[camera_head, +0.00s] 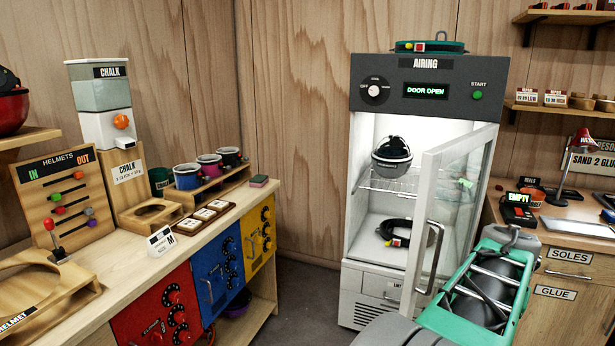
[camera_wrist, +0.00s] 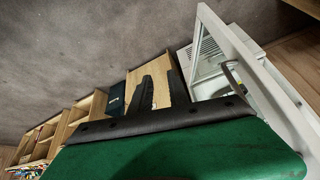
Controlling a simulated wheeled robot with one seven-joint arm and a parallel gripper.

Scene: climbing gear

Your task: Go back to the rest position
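My gripper (camera_wrist: 160,76) shows in the wrist view with its two dark fingers apart. Nothing is between them. A green and black part of my arm fills the bottom of that view. In the head view, my green and grey arm is at the lower right, in front of the airing cabinet (camera_head: 427,96) and close to its open glass door (camera_head: 456,200). I cannot make out the fingertips there. The door also shows in the wrist view (camera_wrist: 262,85), to the right of the fingers.
The cabinet display reads DOOR OPEN. A dark helmet (camera_head: 391,158) sits on its shelf and a black ring-shaped item (camera_head: 397,232) lies below. A wooden counter (camera_head: 118,262) with chalk and cups is at left. A gluing bench (camera_head: 567,240) is at right. Grey floor (camera_head: 301,300) lies between.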

